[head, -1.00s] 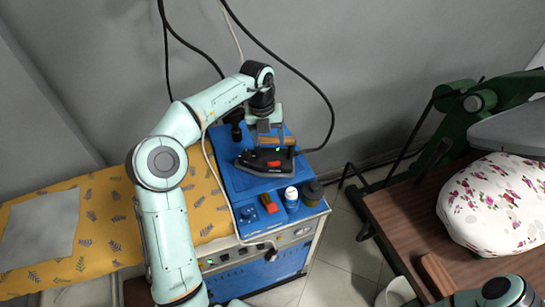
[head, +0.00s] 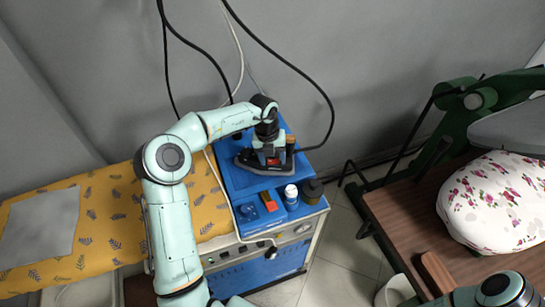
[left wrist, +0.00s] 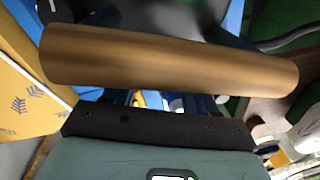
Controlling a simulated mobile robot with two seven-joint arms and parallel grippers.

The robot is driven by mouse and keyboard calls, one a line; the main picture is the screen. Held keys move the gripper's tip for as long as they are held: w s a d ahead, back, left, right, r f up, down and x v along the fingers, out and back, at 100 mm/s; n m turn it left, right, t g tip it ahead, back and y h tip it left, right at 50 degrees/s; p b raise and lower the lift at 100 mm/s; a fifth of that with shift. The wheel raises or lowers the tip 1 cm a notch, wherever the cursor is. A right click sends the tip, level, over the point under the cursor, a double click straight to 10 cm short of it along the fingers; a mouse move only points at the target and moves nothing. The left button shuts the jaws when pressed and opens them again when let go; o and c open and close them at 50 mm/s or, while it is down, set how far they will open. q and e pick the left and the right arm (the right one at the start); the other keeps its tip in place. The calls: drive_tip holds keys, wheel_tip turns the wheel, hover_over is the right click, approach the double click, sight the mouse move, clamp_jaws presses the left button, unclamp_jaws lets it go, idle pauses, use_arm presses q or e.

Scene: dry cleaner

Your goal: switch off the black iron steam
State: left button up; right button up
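The black iron (head: 250,163) rests on the blue top of the steam station (head: 238,182). A small red part (head: 273,162) shows on the iron. My left gripper (head: 270,158) points down right over the iron and hides much of it. The iron's wooden handle (left wrist: 170,60) fills the left wrist view, close in front of my gripper's dark front edge. The fingertips are hidden, so I cannot tell whether they touch the iron or are open. Part of my right arm shows at the bottom right of the head view; its gripper does not.
A white bottle (head: 291,194) and a dark jar (head: 312,191) stand at the station's right edge. Black cables hang behind. A yellow patterned ironing surface (head: 110,215) is left. A brown table (head: 405,215) with a flowered pad (head: 495,205) is right.

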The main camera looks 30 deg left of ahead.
sight(274, 162)
use_arm(q)
drive_tip(key=c, duration=0.7)
drive_tip(key=shift+w+d+g+y, duration=0.1)
drive_tip(key=shift+d+g+y, duration=0.15)
drive_tip(key=shift+y, duration=0.35)
drive_tip(key=shift+a, duration=0.1)
drive_tip(key=o, duration=1.1)
drive_tip(key=shift+c, duration=0.2)
wheel_tip(274, 162, up, 14)
drive_tip(key=shift+f, duration=0.25)
